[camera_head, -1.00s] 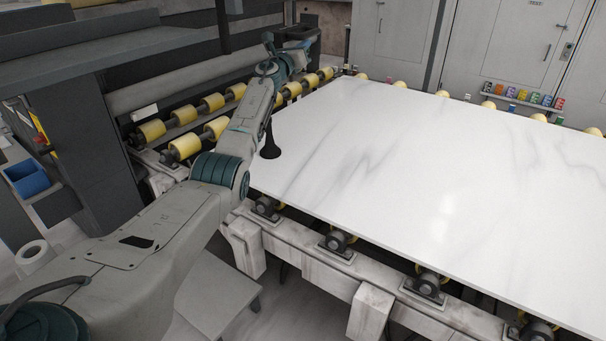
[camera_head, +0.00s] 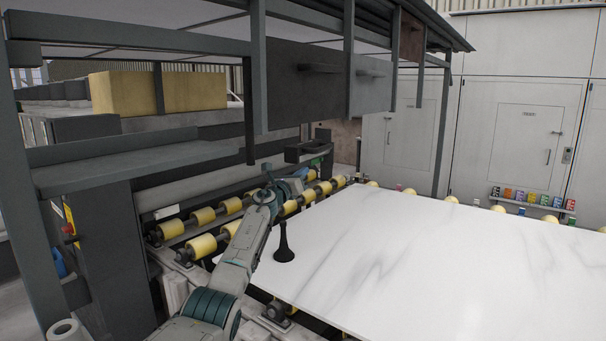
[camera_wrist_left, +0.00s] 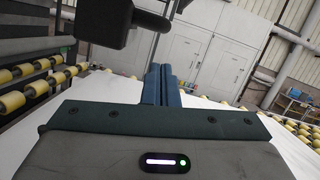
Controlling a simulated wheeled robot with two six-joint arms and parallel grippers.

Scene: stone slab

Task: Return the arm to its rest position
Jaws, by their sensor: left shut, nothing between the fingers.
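My left arm (camera_head: 246,242) reaches from the bottom left across the near-left corner of the white stone slab (camera_head: 420,260). Its gripper (camera_head: 314,166) is small and partly hidden at the arm's far end, near the yellow rollers and the slab's far-left corner. In the left wrist view, the blue-grey fingers (camera_wrist_left: 162,84) are pressed together with nothing between them, and the slab (camera_wrist_left: 118,80) lies beyond and below. A black, tapered object with a flared base (camera_head: 284,244) stands upright on the slab, right of my arm. My right gripper is out of sight.
Yellow rollers (camera_head: 203,216) on a frame line the slab's left side. A dark overhead frame with hanging panels (camera_head: 306,95) stands above the rollers, behind my arm. Grey cabinets (camera_head: 520,130) and a row of small coloured items (camera_head: 533,197) are at the back.

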